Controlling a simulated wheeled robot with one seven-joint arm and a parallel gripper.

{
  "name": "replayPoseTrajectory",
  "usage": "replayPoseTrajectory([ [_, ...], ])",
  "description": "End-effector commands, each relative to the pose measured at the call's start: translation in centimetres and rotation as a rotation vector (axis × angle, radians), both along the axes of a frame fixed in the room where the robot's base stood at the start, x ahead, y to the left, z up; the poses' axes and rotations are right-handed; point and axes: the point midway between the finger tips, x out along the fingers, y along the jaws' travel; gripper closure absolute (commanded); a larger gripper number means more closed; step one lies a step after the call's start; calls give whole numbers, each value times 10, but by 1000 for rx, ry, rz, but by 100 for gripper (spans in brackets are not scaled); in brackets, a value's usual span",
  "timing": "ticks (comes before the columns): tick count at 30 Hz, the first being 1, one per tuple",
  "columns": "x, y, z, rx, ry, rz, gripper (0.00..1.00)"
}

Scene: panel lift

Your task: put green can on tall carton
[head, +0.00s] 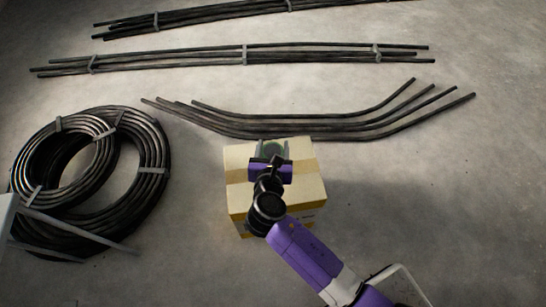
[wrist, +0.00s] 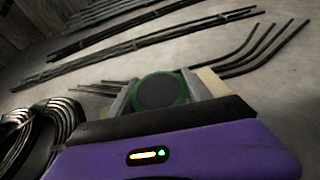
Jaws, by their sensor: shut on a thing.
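The green can (wrist: 160,91) shows in the wrist view as a dark round top with a green rim, between the two grey fingers of my gripper (wrist: 157,95). My gripper is shut on it. In the head view the can (head: 273,149) is partly hidden by my gripper (head: 272,152) and wrist. The tall carton (head: 308,189) is a tan cardboard box with a tape band, below my gripper in the head view. The can appears over the carton's far part. I cannot tell whether the can touches the carton's top.
Coiled black pipes (head: 150,170) lie on the floor at the left. Bent rods (head: 300,130) lie just behind the carton. Bundles of straight rods (head: 240,60) lie farther back. The concrete floor to the right of the carton is clear.

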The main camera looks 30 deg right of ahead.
Motion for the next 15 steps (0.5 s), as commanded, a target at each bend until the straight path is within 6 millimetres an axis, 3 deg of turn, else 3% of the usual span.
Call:
replayPoseTrajectory([
  [9, 0, 0, -42, -2, 1, 0, 93],
  [15, 0, 0, -41, 0, 0, 0, 93],
])
